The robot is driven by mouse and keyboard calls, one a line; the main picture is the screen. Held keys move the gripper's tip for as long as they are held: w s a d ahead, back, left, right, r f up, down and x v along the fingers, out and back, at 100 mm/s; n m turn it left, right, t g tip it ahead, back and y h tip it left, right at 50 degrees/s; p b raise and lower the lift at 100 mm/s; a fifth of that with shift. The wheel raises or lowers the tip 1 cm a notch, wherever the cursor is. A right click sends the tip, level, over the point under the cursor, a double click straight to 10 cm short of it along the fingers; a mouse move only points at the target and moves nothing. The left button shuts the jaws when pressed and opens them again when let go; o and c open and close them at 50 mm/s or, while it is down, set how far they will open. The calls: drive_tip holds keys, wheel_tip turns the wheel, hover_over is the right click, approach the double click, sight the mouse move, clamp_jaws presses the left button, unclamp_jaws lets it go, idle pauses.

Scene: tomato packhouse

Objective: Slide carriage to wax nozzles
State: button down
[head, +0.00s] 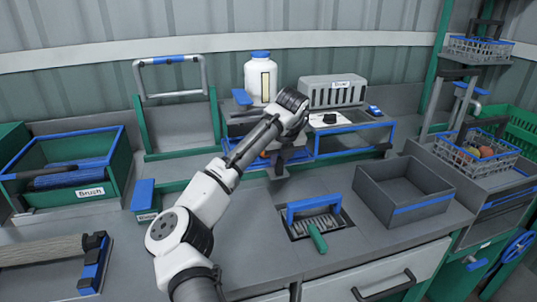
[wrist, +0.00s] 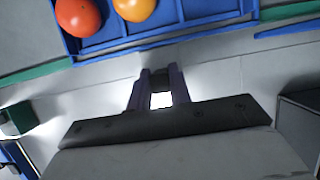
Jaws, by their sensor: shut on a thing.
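The carriage is a blue tray with dividers (wrist: 150,40); in the wrist view it holds a red tomato (wrist: 78,16) and an orange one (wrist: 135,8). In the head view its blue edge (head: 232,147) shows behind my arm. My gripper (wrist: 160,98) is shut on a small dark handle (wrist: 160,77) at the carriage's near side. In the head view my gripper (head: 279,170) is low in front of the green rail. A white tank with a blue cap (head: 260,75) stands just behind the carriage. The wax nozzles are not clearly visible; my arm covers part of that area.
A grey box labelled Dryer (head: 335,92) and a blue frame (head: 355,140) stand right of the carriage. A green bin labelled Brush (head: 110,180) is at left, with a blue block (head: 143,194) by the rail.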

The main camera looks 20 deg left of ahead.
drive_tip(key=shift+r, duration=0.15)
drive_tip(key=c, duration=1.3)
unclamp_jaws()
drive_tip(key=b+v, duration=0.1)
drive_tip(key=v, duration=1.2)
drive_tip(key=shift+s+r, duration=0.1)
drive_tip(key=shift+r, duration=0.2)
drive_tip(key=shift+f, duration=0.1)
